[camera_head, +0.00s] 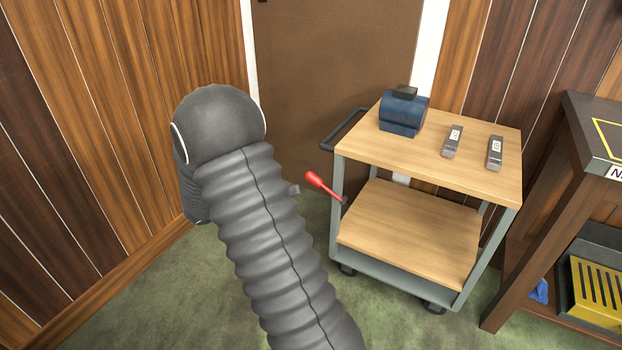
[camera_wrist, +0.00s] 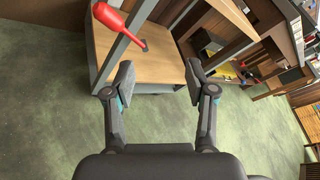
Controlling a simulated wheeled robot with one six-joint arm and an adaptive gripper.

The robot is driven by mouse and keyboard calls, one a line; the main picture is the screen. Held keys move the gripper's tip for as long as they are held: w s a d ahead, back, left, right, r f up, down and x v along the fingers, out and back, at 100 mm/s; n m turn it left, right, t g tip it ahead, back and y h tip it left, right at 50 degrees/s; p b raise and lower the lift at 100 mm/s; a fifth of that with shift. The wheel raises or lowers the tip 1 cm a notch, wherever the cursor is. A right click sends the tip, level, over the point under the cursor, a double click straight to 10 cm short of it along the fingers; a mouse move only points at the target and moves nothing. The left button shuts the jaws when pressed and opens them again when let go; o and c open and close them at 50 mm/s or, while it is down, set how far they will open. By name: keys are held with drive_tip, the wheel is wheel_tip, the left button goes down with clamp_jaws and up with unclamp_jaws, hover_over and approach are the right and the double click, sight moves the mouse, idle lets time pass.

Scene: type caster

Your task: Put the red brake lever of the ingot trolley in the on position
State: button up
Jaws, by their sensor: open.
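The ingot trolley (camera_head: 355,148) has a grey frame, a wooden top and a lower wooden shelf. Its red brake lever (camera_head: 322,184) is fixed near the left front post and slants up and left, its thick end outward. In the wrist view the lever (camera_wrist: 115,23) is at the upper left, beyond my left finger and apart from it. My gripper (camera_wrist: 158,80) is open with nothing between its fingers; the trolley's lower shelf (camera_wrist: 155,64) shows beyond them. In the head view my arm hides most of the gripper; only a small grey tip shows just left of the lever.
A blue block-like device (camera_head: 402,112) and two grey labelled ingots (camera_head: 452,142) (camera_head: 495,152) lie on the trolley top. A dark handle (camera_head: 343,130) sticks out at its left. A brown bench (camera_head: 565,185) stands at the right. Green floor (camera_head: 190,290) is clear in front.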

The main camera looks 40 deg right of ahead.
sight(309, 180)
drive_tip(key=w+f+n+t+h, duration=0.3)
drive_tip(key=w+f+n, duration=0.3)
drive_tip(key=f, duration=0.1)
drive_tip(key=shift+n, duration=0.3)
drive_tip(key=d, duration=1.4)
drive_tip(key=shift+w+d+r, duration=0.15)
drive_tip(key=shift+w+d, duration=0.15)
drive_tip(key=shift+w, duration=0.05)
clamp_jaws()
